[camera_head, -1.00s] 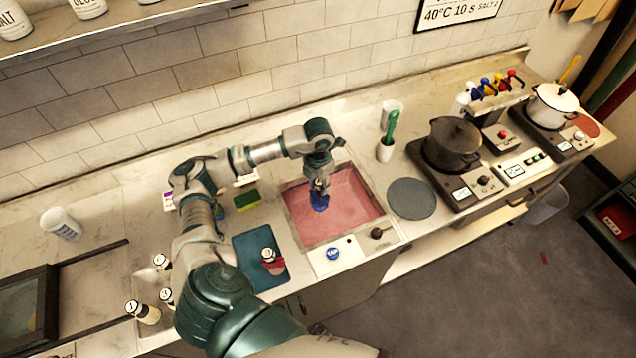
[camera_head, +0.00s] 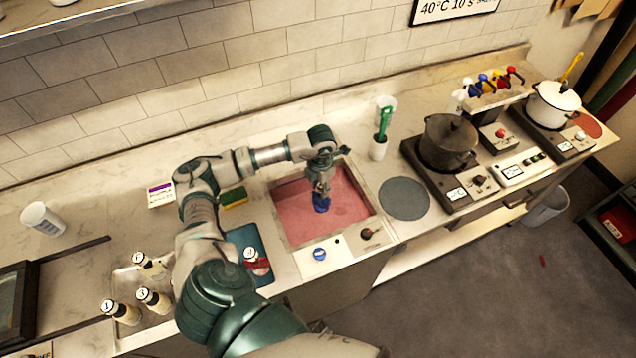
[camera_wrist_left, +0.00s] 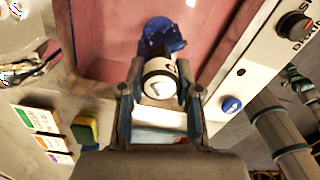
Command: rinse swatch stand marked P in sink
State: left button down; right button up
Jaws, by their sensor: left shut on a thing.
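My left gripper (camera_head: 321,188) is shut on a swatch stand (camera_head: 321,205) with blue cloth, above or in the sink (camera_head: 283,232), which looks pink inside. In the left wrist view the stand's white round top (camera_wrist_left: 159,84) sits between the fingers, with a dark mark I cannot read as a letter. Its blue cloth (camera_wrist_left: 160,36) spreads beyond the top against the pink. Whether it touches liquid I cannot tell. A blue button (camera_head: 320,254) and a dark drain knob (camera_head: 368,233) are on the sink's front panel. My right gripper is not in view.
A stand with red cloth (camera_head: 258,264) is on a blue mat (camera_head: 244,236) left of the sink. Several pale stands (camera_head: 122,313) are farther left. A sponge (camera_head: 234,197) lies by my arm. A grey disc (camera_head: 404,198) and dark pot (camera_head: 450,140) are to the right.

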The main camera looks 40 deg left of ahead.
pick_arm(q)
jog(key=b, duration=0.3)
send_over(322, 207)
notch_tip(322, 207, down, 5)
jog(key=shift+w+r, duration=0.15)
jog(key=shift+a+f+b, duration=0.25)
jog(key=shift+f+b, duration=0.2)
jog(key=shift+f, duration=0.1)
jog(key=shift+a+f+b, duration=0.25)
jog(key=shift+f+b, duration=0.2)
jog(key=shift+f, duration=0.1)
jog(key=shift+a+f+b, duration=0.25)
jog(key=shift+f+b, duration=0.2)
jog(key=shift+f, duration=0.3)
jog(key=shift+d+f+b, duration=0.25)
jog(key=shift+f+b, duration=0.05)
jog(key=shift+f, duration=0.05)
jog(key=shift+d, duration=0.45)
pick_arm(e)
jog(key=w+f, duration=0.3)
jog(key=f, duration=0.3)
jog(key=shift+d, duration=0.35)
